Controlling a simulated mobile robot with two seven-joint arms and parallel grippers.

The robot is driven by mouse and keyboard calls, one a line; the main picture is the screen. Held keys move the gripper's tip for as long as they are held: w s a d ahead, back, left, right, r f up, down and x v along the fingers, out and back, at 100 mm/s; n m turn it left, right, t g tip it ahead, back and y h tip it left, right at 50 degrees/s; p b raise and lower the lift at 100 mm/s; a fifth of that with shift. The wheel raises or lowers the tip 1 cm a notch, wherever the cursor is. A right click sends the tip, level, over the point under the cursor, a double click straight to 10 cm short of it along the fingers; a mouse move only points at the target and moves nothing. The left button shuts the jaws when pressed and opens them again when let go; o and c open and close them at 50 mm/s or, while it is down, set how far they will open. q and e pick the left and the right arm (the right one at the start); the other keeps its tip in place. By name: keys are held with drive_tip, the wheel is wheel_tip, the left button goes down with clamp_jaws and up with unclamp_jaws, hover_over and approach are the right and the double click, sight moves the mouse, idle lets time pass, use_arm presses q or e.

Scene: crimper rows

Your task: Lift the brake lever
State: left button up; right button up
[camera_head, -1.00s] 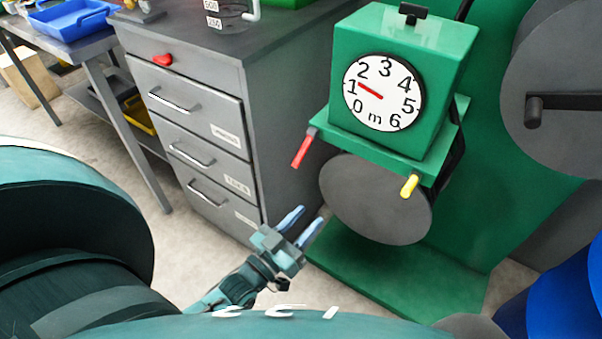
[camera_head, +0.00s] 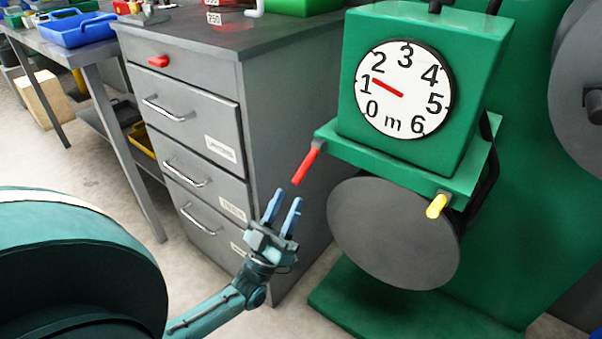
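A red lever (camera_head: 306,164) sticks out from the left corner of the green machine's shelf and slants down to the left. A short yellow lever (camera_head: 437,205) sits at the shelf's front right corner. No label shows which of them is the brake lever. My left gripper (camera_head: 284,200) is open and empty, its two blue fingers pointing up. Its fingertips are just below the red lever's lower end in the picture; I cannot tell the gap in depth. My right gripper is not in view.
The green machine (camera_head: 425,135) carries a dial (camera_head: 405,88) with a red pointer near 1, and a grey disc (camera_head: 392,235) below the shelf. A grey drawer cabinet (camera_head: 285,110) stands close on the left. Bare floor shows in front.

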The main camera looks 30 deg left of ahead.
sight(308, 157)
use_arm(q)
drive_tip(key=x, duration=0.7)
drive_tip(key=shift+w+r, duration=0.1)
drive_tip(key=shift+w, duration=0.1)
drive_tip(key=shift+c, duration=0.4)
clamp_jaws()
